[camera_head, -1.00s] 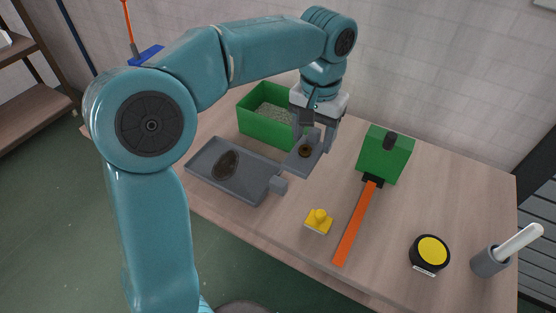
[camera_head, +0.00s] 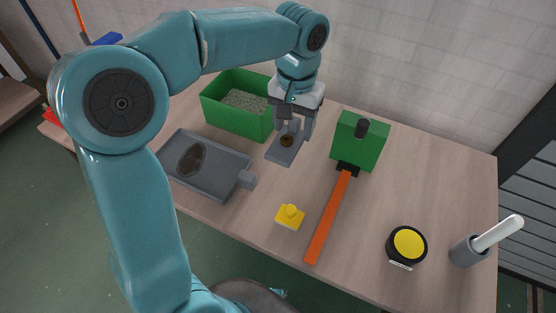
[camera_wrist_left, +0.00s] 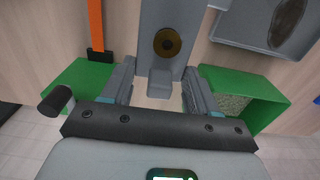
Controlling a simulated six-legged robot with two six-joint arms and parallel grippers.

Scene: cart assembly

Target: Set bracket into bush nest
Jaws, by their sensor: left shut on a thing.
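My left gripper (camera_head: 292,133) is shut on the upright tab of a flat grey plate, likely the bracket (camera_head: 280,157), right of the grey tray. The plate has a brass ring with a dark centre (camera_head: 287,140). In the left wrist view the plate (camera_wrist_left: 150,18) extends beyond the fingers, with its tab (camera_wrist_left: 160,84) between them. I cannot tell whether the plate touches the table. The grey tray (camera_head: 222,181) has a dark oval patch (camera_head: 191,159) and a small block at its right corner. I cannot tell which part is the bush nest. My right gripper is out of view.
A green bin (camera_head: 233,119) with grey granules stands behind the tray. A green block (camera_head: 357,145) with an orange strip (camera_head: 328,220) is to the right. A yellow knobbed piece (camera_head: 290,216), a yellow-topped black disc (camera_head: 407,245) and a grey cup (camera_head: 468,252) stand nearer the front.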

